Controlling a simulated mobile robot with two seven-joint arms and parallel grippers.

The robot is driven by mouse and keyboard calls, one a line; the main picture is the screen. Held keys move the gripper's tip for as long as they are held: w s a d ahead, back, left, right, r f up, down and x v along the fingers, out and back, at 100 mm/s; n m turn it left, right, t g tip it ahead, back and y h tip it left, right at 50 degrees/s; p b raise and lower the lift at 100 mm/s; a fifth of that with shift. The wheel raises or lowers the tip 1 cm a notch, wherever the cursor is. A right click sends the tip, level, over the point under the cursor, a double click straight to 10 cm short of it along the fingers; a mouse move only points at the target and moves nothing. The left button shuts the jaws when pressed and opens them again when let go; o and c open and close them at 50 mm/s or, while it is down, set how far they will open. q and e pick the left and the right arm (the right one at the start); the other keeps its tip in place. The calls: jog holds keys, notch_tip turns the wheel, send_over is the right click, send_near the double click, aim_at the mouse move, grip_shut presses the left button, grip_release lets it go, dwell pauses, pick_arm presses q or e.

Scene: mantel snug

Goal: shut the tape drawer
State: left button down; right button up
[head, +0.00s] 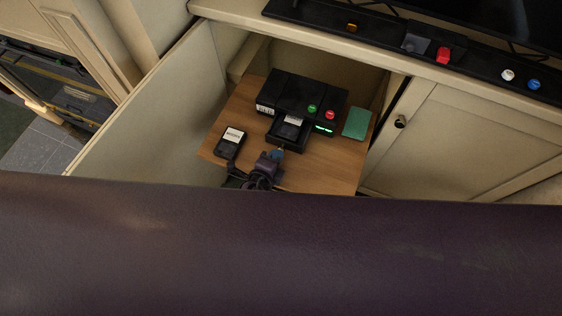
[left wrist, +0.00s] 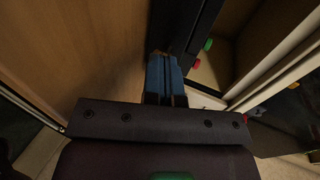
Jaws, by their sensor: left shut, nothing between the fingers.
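The black tape player (head: 328,96) stands on a wooden shelf inside an open cabinet. Its tape drawer (head: 287,141) is out at the front, with a labelled tape (head: 293,119) in it. My left gripper (head: 278,153) is just in front of the drawer's front edge, its blue fingers pointing at it. I cannot tell whether they touch it. In the left wrist view the fingers (left wrist: 162,58) are shut and empty, close to a dark edge of the player (left wrist: 205,30). My right gripper is in neither view.
A second black tape (head: 231,142) lies on the wooden shelf (head: 213,148), left of the drawer. A green block (head: 355,123) lies at the right. An open cabinet door (head: 150,105) flanks the left side. The lower head view is blocked.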

aim_at(286, 133)
pick_arm(q)
jog(key=w, duration=0.1)
jog(key=w+d, duration=0.1)
jog(key=w, duration=0.1)
jog(key=shift+w+d, duration=0.1)
jog(key=w, duration=0.2)
jog(key=w+d, duration=0.1)
jog(key=w, duration=0.1)
jog(key=shift+w+d+b, duration=0.15)
jog(key=shift+w+b, duration=0.15)
jog(key=shift+w, duration=0.1)
jog(key=shift+w+d, duration=0.1)
jog(key=shift+w, duration=0.2)
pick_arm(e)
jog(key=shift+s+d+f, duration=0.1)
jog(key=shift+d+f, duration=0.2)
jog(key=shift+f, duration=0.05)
pick_arm(q)
jog(key=shift+s, duration=0.1)
